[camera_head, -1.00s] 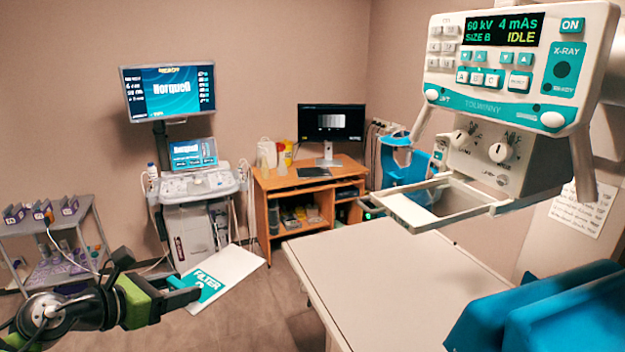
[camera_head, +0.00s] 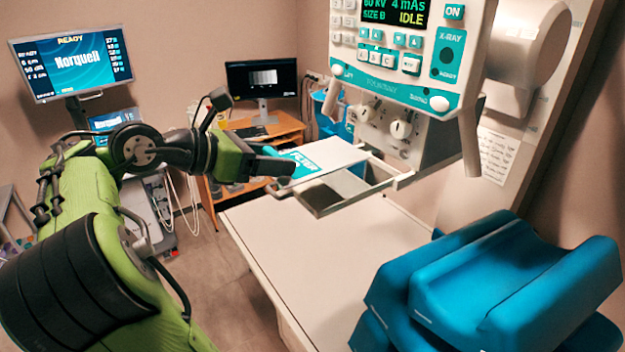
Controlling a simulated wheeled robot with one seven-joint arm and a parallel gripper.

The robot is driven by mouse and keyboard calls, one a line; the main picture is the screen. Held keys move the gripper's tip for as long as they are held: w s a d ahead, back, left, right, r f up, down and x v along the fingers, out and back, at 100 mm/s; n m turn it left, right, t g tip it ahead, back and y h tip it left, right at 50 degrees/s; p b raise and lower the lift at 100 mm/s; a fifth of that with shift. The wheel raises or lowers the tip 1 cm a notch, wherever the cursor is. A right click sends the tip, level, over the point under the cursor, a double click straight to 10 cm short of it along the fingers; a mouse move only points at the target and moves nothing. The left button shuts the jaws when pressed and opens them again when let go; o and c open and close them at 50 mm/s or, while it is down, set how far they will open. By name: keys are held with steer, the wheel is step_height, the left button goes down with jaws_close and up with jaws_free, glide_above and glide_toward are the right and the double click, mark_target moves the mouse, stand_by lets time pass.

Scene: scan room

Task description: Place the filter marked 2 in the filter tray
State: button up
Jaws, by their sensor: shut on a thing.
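The filter (camera_head: 326,157) is a flat white plate with a teal end that bears the word FILTER. Its number is too small or hidden to read. My gripper (camera_head: 278,166) is shut on the teal end, coming in from the left. The filter tray (camera_head: 347,205) is an open grey frame that sticks out under the X-ray head (camera_head: 410,50). The filter is over the back part of the tray, roughly level. I cannot tell whether it touches the tray's rails.
The X-ray head with its knobs hangs close behind and right of the tray. A pale table (camera_head: 310,250) lies below. Blue cushions (camera_head: 500,290) are stacked at the right. A desk with a monitor (camera_head: 262,80) and an ultrasound cart screen (camera_head: 72,62) stand behind.

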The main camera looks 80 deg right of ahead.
mark_target(307, 160)
steer(key=s+d, duration=0.2)
steer(key=s+d+b, duration=0.1)
steer(key=s+d, duration=0.1)
steer(key=d, duration=0.1)
steer(key=shift+s+d+f, duration=0.2)
steer(key=shift+s+d, duration=0.05)
steer(key=shift+s, duration=0.15)
step_height(307, 160, down, 3)
steer(key=shift+d+f+b, duration=0.1)
steer(key=shift+b, duration=0.9)
step_height(307, 160, down, 4)
steer(key=shift+w+r+b, duration=0.1)
steer(key=shift+r+b, duration=0.1)
steer(key=shift+b, duration=0.95)
steer(key=shift+s+f, duration=0.2)
steer(key=shift+f, duration=0.1)
steer(key=shift+r, duration=0.2)
steer(key=o, duration=1.1)
steer(key=shift+f, duration=0.1)
